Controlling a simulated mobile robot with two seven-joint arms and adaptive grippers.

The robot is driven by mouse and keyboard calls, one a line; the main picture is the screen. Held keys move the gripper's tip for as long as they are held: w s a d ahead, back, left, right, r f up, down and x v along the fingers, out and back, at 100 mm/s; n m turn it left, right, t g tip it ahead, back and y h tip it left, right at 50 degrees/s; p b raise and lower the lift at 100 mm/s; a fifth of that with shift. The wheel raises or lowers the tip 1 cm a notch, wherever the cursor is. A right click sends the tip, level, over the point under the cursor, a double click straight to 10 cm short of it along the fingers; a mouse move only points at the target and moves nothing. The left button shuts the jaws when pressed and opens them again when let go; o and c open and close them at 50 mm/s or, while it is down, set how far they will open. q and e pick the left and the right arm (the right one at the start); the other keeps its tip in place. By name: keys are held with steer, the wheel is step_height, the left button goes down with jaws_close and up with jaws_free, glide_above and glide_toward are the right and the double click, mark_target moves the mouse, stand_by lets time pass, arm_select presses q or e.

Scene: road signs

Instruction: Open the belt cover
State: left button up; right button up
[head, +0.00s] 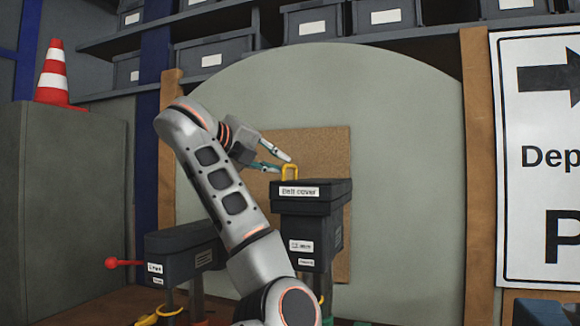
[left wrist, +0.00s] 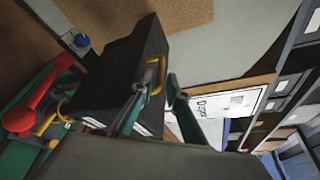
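The belt cover (head: 332,194) is a dark lid with a white "Belt cover" label. It lies level and closed on a dark machine housing (head: 318,238). A yellow handle (head: 290,170) stands on top of the lid. My left gripper (head: 283,164) is open just above and behind the handle, with its fingers pointing right. In the left wrist view, the yellow handle (left wrist: 157,76) shows between the two parted fingertips (left wrist: 162,75), close to one of them. I cannot tell whether they touch. My right gripper is not in view.
A lower dark box (head: 180,240) with a red-knobbed lever (head: 112,263) stands left of the housing. A cork board (head: 330,150) and a large grey-green panel (head: 400,150) stand behind. A white sign (head: 535,220) is at the right. A traffic cone (head: 53,75) sits on a grey cabinet.

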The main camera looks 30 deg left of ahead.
mark_target(290, 167)
arm_select(q)
steer(key=shift+p+x, duration=0.55)
steer(key=shift+x, duration=2.2)
jaws_close()
